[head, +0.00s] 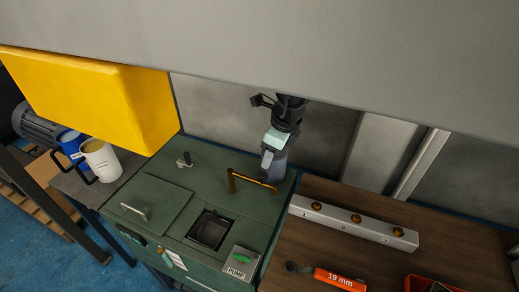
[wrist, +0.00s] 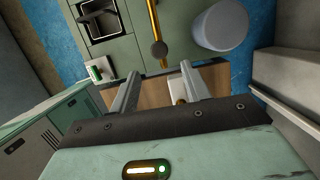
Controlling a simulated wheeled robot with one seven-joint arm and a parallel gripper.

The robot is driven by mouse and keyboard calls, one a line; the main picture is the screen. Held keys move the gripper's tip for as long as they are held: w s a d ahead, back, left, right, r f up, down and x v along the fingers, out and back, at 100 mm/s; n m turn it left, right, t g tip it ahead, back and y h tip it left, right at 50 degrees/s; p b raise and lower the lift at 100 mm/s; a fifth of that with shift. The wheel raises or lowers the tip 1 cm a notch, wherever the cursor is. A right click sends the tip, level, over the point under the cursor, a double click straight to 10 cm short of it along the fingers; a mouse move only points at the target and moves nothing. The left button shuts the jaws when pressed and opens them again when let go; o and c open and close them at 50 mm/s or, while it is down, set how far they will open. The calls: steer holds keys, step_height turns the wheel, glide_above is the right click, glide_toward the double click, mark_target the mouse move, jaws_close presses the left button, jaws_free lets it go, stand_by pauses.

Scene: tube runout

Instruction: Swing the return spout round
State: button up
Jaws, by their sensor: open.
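The return spout (head: 250,180) looks like the bent brass pipe on top of the green tank (head: 165,215). In the wrist view the brass pipe (wrist: 154,22) runs down from the top edge to a dark round end. The square opening (head: 210,230) in the tank top is to the front left of the pipe, and the pipe does not lie over it. My gripper (head: 267,158) is open and empty behind the pipe in the head view. In the wrist view my gripper's fingers (wrist: 160,86) are spread, with the pipe's dark end beyond them, apparently untouched.
A grey-blue cylinder (wrist: 220,27) stands beside the pipe, partly behind my gripper in the head view. A PUMP switch box (head: 238,263) is at the tank's front corner. A numbered rail (head: 352,222) and an orange 19 mm tool (head: 340,279) lie on the right bench.

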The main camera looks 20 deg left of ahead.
steer(key=shift+b+x, duration=4.45)
steer(key=shift+b, duration=0.35)
steer(key=shift+r+p, duration=0.4)
steer(key=shift+p, duration=0.15)
steer(key=shift+f+p, duration=0.15)
steer(key=shift+p, duration=0.15)
steer(key=c, duration=0.7)
